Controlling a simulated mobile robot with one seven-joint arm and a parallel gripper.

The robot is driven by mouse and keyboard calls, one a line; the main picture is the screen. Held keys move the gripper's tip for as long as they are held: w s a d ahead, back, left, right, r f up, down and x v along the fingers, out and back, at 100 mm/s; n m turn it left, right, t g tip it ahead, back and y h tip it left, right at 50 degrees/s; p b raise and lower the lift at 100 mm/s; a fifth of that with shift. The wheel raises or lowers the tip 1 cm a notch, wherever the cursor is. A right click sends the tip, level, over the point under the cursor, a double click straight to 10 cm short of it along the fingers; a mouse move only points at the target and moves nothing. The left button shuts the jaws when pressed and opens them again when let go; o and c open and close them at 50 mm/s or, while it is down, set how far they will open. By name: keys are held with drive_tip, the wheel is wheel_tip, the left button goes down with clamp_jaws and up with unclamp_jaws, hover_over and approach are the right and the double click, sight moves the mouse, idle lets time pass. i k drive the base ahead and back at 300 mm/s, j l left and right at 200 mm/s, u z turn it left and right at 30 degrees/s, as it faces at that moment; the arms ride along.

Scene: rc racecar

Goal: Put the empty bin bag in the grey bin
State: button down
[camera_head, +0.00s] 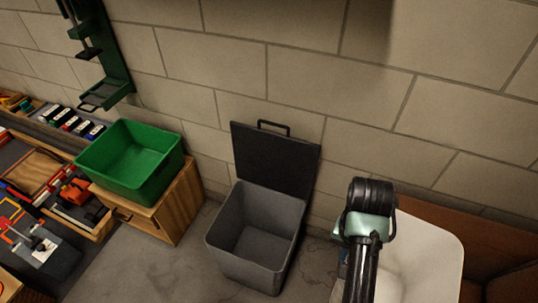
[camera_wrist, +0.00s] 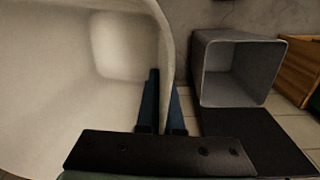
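The grey bin (camera_head: 225,247) stands on the floor against the wall, with its black lid (camera_head: 273,160) swung up and back. Its inside looks empty. It also shows at the right of the wrist view (camera_wrist: 196,75). A white, open, hollow thing with a rounded rim, which looks like the empty bin bag (camera_head: 440,265), is right of the bin. It fills the left of the wrist view (camera_wrist: 60,75). My gripper (camera_wrist: 164,90) has its blue fingers close together, one on each side of the bag's thin wall. In the head view, my wrist hides the fingertips.
A green crate (camera_head: 115,185) sits on a wooden cabinet (camera_head: 180,205) left of the bin. A cluttered tool bench (camera_head: 60,215) lies further left. A brown piece of furniture (camera_head: 490,245) is at the right. Bare floor (camera_head: 185,275) shows in front of the cabinet.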

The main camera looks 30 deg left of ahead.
sight(260, 257)
drive_tip(key=u, duration=2.1)
drive_tip(key=j+u, duration=0.4)
drive_tip(key=i+j+u, duration=0.1)
drive_tip(key=u, duration=0.25)
drive_tip(key=i+j+u, duration=0.15)
drive_tip(key=j+u, duration=0.25)
drive_tip(key=i+j+z, duration=0.25)
drive_tip(key=i+z, duration=0.15)
drive_tip(key=i+j+z, duration=0.35)
drive_tip(key=i+l+z, duration=0.1)
drive_tip(key=i+z, duration=0.15)
drive_tip(key=z, duration=0.2)
drive_tip(key=i+z, duration=0.25)
drive_tip(key=z, duration=0.25)
drive_tip(key=i+j+z, duration=0.1)
drive_tip(key=i+z, duration=0.15)
drive_tip(key=z, duration=0.2)
drive_tip(key=i+l+z, duration=0.1)
drive_tip(key=z, duration=0.4)
drive_tip(key=i+z, duration=0.35)
drive_tip(key=z, duration=0.15)
drive_tip(key=i+j+z, duration=0.15)
drive_tip(key=z, duration=0.3)
drive_tip(key=i, duration=0.05)
